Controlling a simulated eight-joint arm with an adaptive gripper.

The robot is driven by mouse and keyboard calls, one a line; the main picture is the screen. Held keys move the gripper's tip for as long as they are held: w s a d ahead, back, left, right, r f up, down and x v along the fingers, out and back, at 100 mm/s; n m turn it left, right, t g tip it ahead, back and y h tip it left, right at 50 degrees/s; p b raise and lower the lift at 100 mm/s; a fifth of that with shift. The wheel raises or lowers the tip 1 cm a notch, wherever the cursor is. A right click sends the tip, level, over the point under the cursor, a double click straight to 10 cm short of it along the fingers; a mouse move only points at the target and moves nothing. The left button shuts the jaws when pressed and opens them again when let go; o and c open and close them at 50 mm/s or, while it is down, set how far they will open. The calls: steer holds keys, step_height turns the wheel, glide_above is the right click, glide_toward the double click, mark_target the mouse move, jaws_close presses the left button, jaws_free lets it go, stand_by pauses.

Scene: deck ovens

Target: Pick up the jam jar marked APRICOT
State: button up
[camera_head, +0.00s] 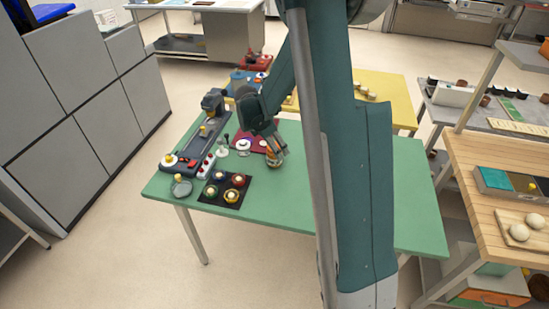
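My gripper (271,147) reaches down over the green table (300,200), near its back edge. An orange and pale thing (273,158) shows right at the fingertips; it could be a jam jar, but I cannot read a label. I cannot tell whether the fingers are around it or beside it, or whether they are shut. A black mat (212,203) near the table's front left holds several small round things, such as a red one (238,180) and a yellow one (231,196). No marking APRICOT is legible in this view.
A long grey device (200,143) lies along the table's left side. A round grey item (181,187) is at the left corner. A dark red mat (252,142) lies by the gripper. My arm hides the table's middle; its right part is bare. A yellow table (385,87) stands behind.

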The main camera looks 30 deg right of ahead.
steer(key=shift+d+f, duration=0.15)
steer(key=shift+f, duration=0.2)
steer(key=shift+b+x, duration=0.45)
steer(key=shift+x, duration=2.15)
steer(key=c, duration=1.2)
